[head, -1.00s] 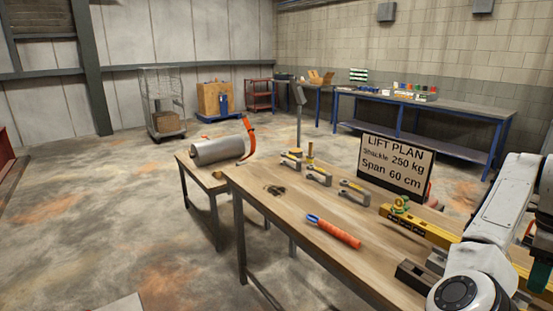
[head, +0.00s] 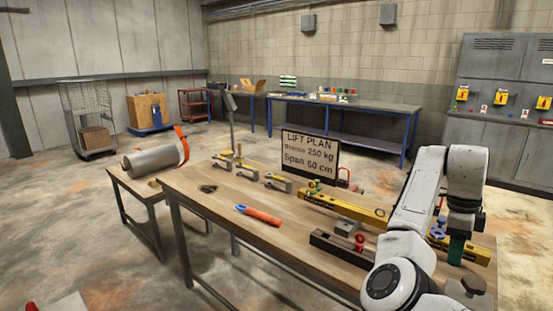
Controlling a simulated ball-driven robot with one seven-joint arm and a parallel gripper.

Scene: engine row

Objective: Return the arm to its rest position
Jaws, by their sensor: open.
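My white arm stands at the right of the head view, bent at the elbow with its wrist hanging down. My gripper (head: 457,249) is at its lower end, open, over the right end of the wooden workbench (head: 205,180). Its fingers are small and partly hidden, and I see nothing held in it.
The LIFT PLAN sign (head: 309,153) stands at the bench's back. An orange-handled tool (head: 262,215) and several shackles (head: 278,182) lie on the bench. A dark channel block (head: 340,246) is near my arm. A grey cylinder (head: 150,161) rests on the left side table. Grey cabinets (head: 500,150) stand behind.

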